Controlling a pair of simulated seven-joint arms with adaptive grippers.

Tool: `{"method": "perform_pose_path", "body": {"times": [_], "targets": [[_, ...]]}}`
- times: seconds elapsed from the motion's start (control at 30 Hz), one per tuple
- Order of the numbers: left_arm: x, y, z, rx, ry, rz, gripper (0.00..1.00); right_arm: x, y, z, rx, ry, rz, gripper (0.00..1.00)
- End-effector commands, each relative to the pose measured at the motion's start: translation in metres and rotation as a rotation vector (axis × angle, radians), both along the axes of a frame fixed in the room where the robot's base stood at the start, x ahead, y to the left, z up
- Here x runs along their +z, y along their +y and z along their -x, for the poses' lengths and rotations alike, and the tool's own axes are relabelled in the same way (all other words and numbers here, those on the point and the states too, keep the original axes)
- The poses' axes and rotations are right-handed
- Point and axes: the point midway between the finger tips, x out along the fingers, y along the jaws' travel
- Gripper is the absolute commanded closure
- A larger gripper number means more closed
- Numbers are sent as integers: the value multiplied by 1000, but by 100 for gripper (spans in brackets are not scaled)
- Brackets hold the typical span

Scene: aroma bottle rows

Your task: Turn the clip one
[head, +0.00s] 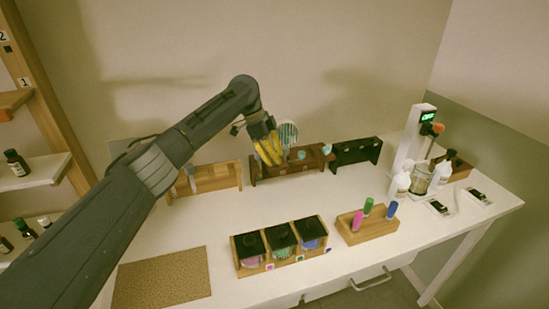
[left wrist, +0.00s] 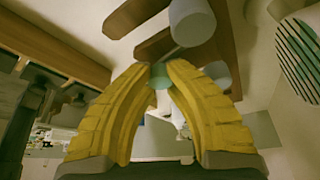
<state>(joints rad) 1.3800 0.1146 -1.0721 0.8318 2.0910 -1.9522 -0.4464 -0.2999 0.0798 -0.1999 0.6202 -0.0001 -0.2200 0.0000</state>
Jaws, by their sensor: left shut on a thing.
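My left gripper (head: 268,152) has yellow fingers and is at the left part of the dark brown wooden rack (head: 290,168) at the back of the table. In the left wrist view the fingertips (left wrist: 160,70) are shut on a small pale teal piece (left wrist: 160,82), mostly hidden between them. I cannot tell for certain whether it is the clip. Other pale teal pieces (head: 326,150) show along the same rack. My right gripper is in neither view.
A light wooden rack (head: 218,178) stands left of the brown one, and a black rack (head: 357,152) stands right. In front are a wooden box with lidded jars (head: 281,242) and a block with coloured tubes (head: 368,226). A cork mat (head: 162,280) lies front left. The middle tabletop is clear.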

Motion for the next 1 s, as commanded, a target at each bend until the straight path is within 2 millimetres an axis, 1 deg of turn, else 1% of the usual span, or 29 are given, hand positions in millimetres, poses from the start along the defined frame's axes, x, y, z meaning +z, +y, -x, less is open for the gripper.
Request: {"method": "perform_pose_path", "body": {"times": [0.03, 0.2, 0.43, 0.7, 1.0], "targets": [[1, -4, 1, -38, 2, 6, 100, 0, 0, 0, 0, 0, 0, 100], [1, -4, 1, -153, 2, 5, 100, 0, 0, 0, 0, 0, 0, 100], [0, -4, 1, -261, 2, 5, 100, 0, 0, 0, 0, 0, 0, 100], [0, -4, 2, -316, 2, 5, 100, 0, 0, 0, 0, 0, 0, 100], [0, -5, 2, -323, 1, 5, 100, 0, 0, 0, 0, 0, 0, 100]]}}
